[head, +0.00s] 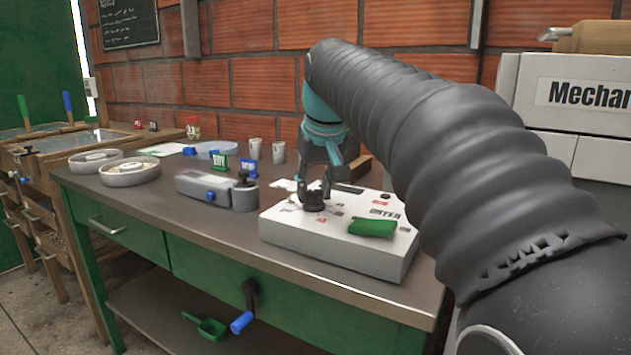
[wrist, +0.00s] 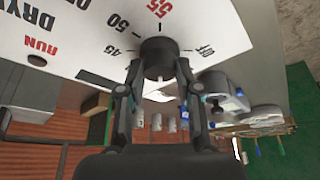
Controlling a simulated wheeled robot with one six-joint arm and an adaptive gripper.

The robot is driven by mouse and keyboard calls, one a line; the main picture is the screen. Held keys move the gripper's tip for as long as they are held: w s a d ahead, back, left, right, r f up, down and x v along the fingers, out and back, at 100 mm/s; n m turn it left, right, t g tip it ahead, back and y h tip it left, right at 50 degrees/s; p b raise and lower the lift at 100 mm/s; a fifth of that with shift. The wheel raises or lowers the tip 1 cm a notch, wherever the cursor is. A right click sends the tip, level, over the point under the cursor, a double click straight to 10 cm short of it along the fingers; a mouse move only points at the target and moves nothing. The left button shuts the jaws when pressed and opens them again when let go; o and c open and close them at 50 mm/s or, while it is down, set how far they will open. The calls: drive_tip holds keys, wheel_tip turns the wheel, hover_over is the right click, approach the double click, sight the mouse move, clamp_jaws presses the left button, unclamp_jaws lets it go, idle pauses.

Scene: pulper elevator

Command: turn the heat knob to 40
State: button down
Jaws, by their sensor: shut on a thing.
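The heat knob (head: 315,201) is a black round knob on the sloping top of a white control box (head: 335,250). In the wrist view the knob (wrist: 158,58) stands at the top centre, between my two fingers. My gripper (head: 316,186) reaches down onto it from above and is shut on it; the fingers (wrist: 157,78) press on its left and right sides. Printed dial marks around the knob include 45, 50 and a red 55, with a mark at the right too blurred to read. The knob's pointer cannot be made out.
A green object (head: 373,228) lies on the box's front right. Behind are cups (head: 278,152) and small signs (head: 219,163). A crank (head: 245,310) sticks out below the table's front edge. The table front is clear.

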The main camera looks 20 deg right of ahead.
drive_tip(key=m+h, duration=0.1)
drive_tip(key=m, duration=0.3)
drive_tip(key=shift+a+m+h+p, duration=0.15)
drive_tip(key=shift+m+h+p, duration=0.15)
drive_tip(key=shift+h, duration=0.1)
drive_tip(key=m, duration=0.2)
drive_tip(key=m+g+h, duration=0.1)
drive_tip(key=m, duration=0.1)
drive_tip(key=shift+m+h, duration=0.3)
drive_tip(key=c, duration=0.8)
unclamp_jaws()
drive_tip(key=v, duration=1.2)
drive_tip(key=shift+w, duration=0.3)
